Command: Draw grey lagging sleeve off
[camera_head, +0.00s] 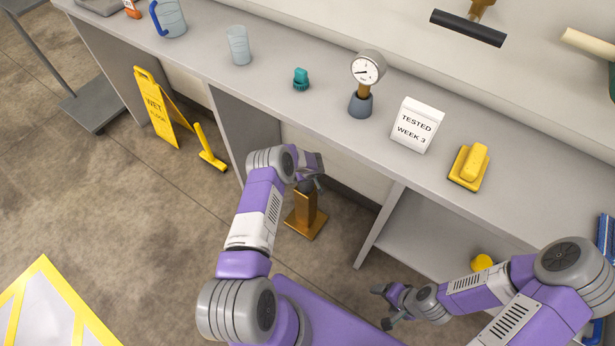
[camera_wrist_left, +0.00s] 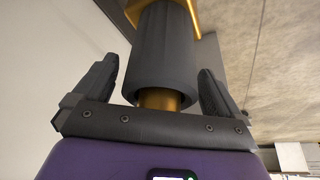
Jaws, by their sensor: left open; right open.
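The grey lagging sleeve (camera_wrist_left: 165,55) is a dark tube around a brass pipe (camera_wrist_left: 160,98), whose end shows below the sleeve in the left wrist view. My left gripper (camera_wrist_left: 157,75) is open, with one finger on each side of the sleeve and a visible gap at both. In the head view the left gripper (camera_head: 312,170) is at the counter's front edge, above a brass post (camera_head: 306,214) on a square base; the sleeve is mostly hidden there by my arm. My right gripper (camera_head: 383,306) is open and empty, low in front of the counter.
On the counter (camera_head: 270,100) stand a pressure gauge (camera_head: 367,70), a "TESTED WEEK 3" sign (camera_head: 417,125), a yellow block (camera_head: 468,166), a teal cap (camera_head: 301,79) and a beaker (camera_head: 238,45). A black-handled fitting (camera_head: 468,28) sits behind. A yellow wet-floor sign (camera_head: 160,108) stands left.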

